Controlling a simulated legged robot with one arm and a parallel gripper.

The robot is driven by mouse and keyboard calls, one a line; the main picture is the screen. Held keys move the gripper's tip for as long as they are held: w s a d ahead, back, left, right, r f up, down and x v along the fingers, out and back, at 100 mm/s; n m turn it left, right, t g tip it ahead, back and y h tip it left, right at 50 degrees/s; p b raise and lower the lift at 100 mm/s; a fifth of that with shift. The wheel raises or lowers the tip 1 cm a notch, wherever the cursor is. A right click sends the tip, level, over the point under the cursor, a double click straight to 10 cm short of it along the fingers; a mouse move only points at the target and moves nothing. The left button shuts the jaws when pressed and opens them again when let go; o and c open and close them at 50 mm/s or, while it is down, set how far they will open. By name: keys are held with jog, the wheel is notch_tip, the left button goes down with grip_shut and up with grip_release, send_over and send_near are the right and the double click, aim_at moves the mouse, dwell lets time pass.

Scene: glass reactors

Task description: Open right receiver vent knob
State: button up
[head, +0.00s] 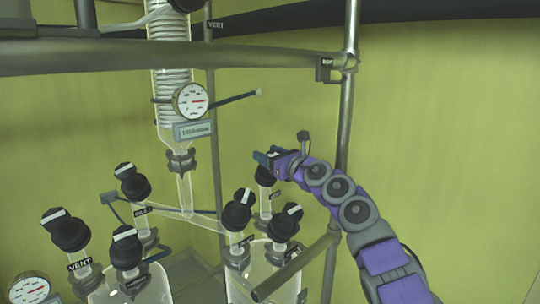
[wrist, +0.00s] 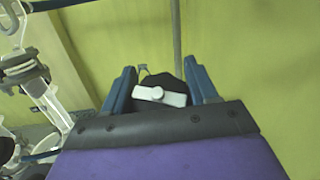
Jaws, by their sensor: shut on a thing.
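The right receiver vent knob (head: 264,176) is black and tops a glass neck at the back of the right receiver (head: 262,270). My gripper (head: 268,160) comes in from the right and is shut on this knob, covering its top in the head view. In the wrist view, the knob (wrist: 160,78) sits between the two blue fingers of my gripper (wrist: 163,84). Its white bar (wrist: 160,95) lies nearly crosswise, tilted slightly. The small label below the knob is too blurred to read surely.
Other black knobs with white bars stand close by, at the right (head: 286,222) and front left (head: 237,212). A vertical steel post (head: 346,130) rises behind my arm. A condenser with a gauge (head: 190,101) hangs above left. A horizontal bar (head: 296,266) crosses below.

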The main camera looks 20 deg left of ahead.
jog(key=shift+s+n+g+y+p, duration=0.1)
jog(key=shift+n+g+y+p, duration=0.4)
jog(key=shift+n+g+p, duration=0.75)
jog(key=shift+n+g+b, duration=0.3)
jog(key=shift+n+g, duration=0.15)
jog(key=o, duration=1)
jog(key=shift+c, duration=0.2)
jog(key=shift+b+v, duration=0.45)
jog(key=shift+v, duration=0.65)
jog(key=b+v, duration=0.3)
jog(key=v, duration=1.2)
jog(key=shift+f, duration=0.2)
